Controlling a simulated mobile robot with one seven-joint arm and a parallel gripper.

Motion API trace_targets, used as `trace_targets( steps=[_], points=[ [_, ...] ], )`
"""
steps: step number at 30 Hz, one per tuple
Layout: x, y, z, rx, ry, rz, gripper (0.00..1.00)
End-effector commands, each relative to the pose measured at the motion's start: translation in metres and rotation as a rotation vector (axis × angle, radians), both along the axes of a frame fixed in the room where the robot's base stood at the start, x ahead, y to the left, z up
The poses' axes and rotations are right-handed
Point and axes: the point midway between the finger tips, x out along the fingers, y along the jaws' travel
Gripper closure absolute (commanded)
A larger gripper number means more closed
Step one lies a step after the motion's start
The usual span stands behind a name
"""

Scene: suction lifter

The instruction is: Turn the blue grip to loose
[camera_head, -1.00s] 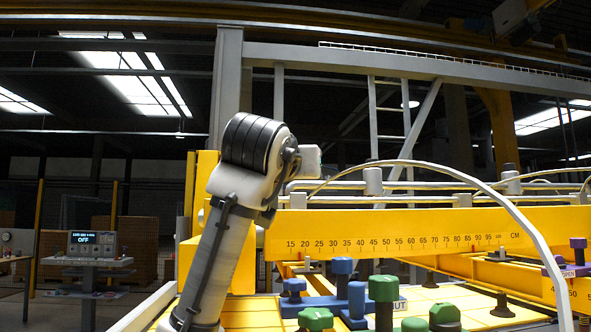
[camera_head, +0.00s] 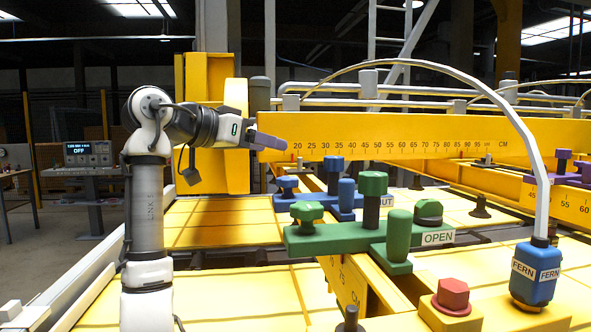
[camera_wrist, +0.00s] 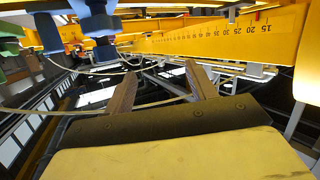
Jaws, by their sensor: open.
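The blue grip (camera_head: 338,167) is a knob on a post, part of a blue clamp block with a smaller knob (camera_head: 287,185) and a rounded blue post (camera_head: 346,194). A white label (camera_head: 386,202) beside it is partly hidden by the green post; only "UT" reads. My gripper (camera_head: 284,144) is at the left end of the yellow ruler beam, up and left of the blue grip and apart from it. In the wrist view my gripper (camera_wrist: 160,70) has its two fingers spread with nothing between them. Blue clamp parts (camera_wrist: 95,22) show at the upper left there.
A green clamp (camera_head: 330,238) labelled OPEN stands in front of the blue one. A yellow beam (camera_head: 400,134) with a centimetre scale runs behind. A screen (camera_head: 88,152) reads OFF.

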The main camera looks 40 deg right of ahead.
Motion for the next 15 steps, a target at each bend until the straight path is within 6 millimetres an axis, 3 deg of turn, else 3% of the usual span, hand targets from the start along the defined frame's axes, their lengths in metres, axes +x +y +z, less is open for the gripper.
trace_targets(
  steps=[3,9,15],
  points=[
    [0.009,0.030,-0.032,-0.074,0.031,-0.254,0.44],
    [0.014,0.074,-0.059,-0.243,0.010,-0.506,0.44],
    [0.011,0.081,-0.064,-0.297,-0.006,-0.565,0.44]
  ],
)
